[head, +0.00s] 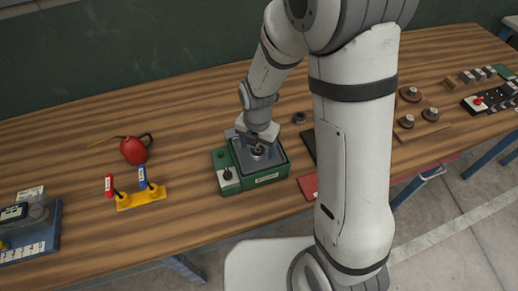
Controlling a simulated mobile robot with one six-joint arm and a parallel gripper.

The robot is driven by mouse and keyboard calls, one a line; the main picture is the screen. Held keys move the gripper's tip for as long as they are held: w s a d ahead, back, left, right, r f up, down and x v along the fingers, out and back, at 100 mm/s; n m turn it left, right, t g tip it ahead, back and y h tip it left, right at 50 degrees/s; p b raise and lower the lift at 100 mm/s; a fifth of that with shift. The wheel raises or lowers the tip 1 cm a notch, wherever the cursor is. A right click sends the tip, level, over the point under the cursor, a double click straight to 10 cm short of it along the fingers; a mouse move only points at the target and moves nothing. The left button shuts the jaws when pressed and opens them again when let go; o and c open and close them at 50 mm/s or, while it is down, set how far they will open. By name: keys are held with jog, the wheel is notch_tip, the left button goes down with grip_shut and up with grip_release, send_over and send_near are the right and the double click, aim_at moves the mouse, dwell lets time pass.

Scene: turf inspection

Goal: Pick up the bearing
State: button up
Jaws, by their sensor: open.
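My gripper (257,146) points down over a green box-shaped device (268,176) with a grey top, near the front middle of the table. A small dark round part (258,151) sits on that grey top, at or between my fingertips. It looks like a bearing, but the gripper partly hides it. My gripper is open, and I cannot tell whether the fingers touch the part. Another dark ring (300,118), also like a bearing, lies on the table to the right of and behind the gripper.
Several round parts (411,94) stand at right. My arm hides part of the middle right.

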jog(key=shift+f, duration=0.1)
jog(key=c, duration=1.3)
jog(key=shift+o, duration=0.2)
